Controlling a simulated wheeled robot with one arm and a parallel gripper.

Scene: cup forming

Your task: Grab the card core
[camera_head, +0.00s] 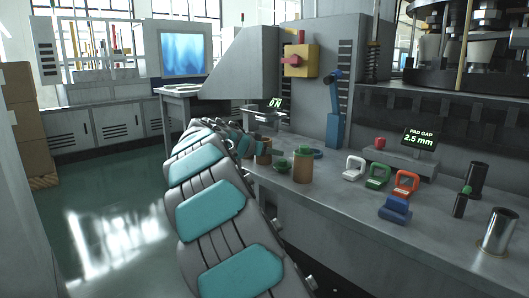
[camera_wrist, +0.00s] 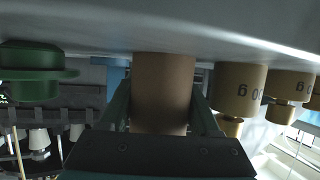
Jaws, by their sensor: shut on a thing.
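The card core is a plain brown cylinder (camera_wrist: 163,85). In the wrist view it stands between the two fingers of my gripper (camera_wrist: 164,115), which are shut on its sides. That view appears upside down, with the core's end meeting the grey bench surface at the top. Whether it touches the bench or is slightly raised I cannot tell. In the head view a brown core (camera_head: 264,153) shows at the end of my arm, partly hidden by my gripper (camera_head: 258,146).
More brown cylinders with printed marks (camera_wrist: 240,90) stand beside it. A green flanged piece (camera_wrist: 38,62) is on the other side. A green-topped brown cylinder (camera_head: 303,168) stands nearby. White, green, orange (camera_head: 405,184) and blue (camera_head: 395,210) pieces sit farther right along the bench.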

